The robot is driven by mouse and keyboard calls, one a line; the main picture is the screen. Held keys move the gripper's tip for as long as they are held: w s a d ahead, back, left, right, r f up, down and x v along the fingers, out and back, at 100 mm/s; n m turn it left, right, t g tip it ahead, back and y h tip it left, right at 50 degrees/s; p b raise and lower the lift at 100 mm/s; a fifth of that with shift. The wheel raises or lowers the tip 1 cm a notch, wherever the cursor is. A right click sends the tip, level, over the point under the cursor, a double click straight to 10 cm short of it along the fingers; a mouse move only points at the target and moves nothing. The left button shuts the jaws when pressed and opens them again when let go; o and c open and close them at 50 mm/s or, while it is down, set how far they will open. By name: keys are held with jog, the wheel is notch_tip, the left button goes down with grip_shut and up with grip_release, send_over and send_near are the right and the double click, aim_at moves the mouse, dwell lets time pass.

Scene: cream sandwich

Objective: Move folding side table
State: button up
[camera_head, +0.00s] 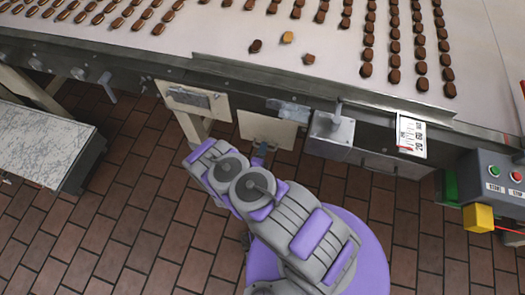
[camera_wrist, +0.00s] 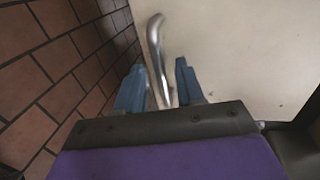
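A cream panel (camera_head: 268,128), which looks like the folded side table, hangs upright below the conveyor's edge. In the wrist view the cream panel (camera_wrist: 235,45) fills the upper right. A bent metal handle (camera_wrist: 154,45) stands out along its left side. My gripper (camera_head: 262,150) is low in front of the panel, partly hidden by my arm. In the wrist view my gripper (camera_wrist: 160,85) has its two blue fingers apart, one on each side of the handle, with gaps showing. Whether the handle joins the panel is hidden behind the gripper.
A conveyor (camera_head: 300,85) carrying rows of brown biscuits runs across the back. A second cream panel (camera_head: 195,100) hangs to the left. A marbled table (camera_head: 40,145) stands at the left. A control box (camera_head: 495,185) is at the right. The brick floor (camera_head: 130,220) is clear at the front left.

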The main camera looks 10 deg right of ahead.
grip_shut()
dwell(0.4)
jog(key=shift+a, duration=0.1)
